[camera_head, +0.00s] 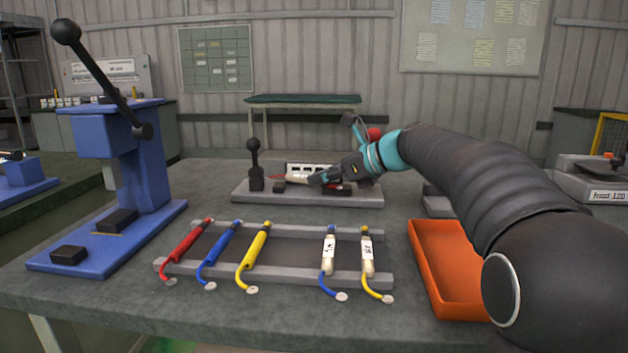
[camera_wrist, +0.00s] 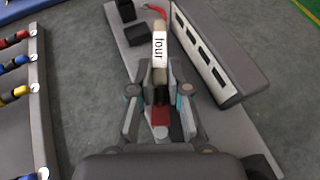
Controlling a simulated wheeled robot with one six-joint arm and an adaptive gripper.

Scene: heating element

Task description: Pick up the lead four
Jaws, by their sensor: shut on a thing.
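Lead four shows in the wrist view as a pale sleeve (camera_wrist: 160,48) with a white label reading "four" and a red cable at its far end. My gripper (camera_wrist: 160,82) is shut on the sleeve. In the head view my gripper (camera_head: 322,179) is over the grey fixture (camera_head: 345,200) at the back of the table. The lead's pale and red end (camera_head: 294,180) sticks out to the left of the fingers there. Whether the lead touches the fixture I cannot tell.
A grey rack (camera_head: 200,268) in front holds red, blue and yellow leads at left and labelled blue and yellow leads at right, with a gap between. A blue lever press (camera_head: 140,180) stands left. An orange tray (camera_head: 440,285) is at right. The fixture has a black-knobbed lever (camera_head: 254,160).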

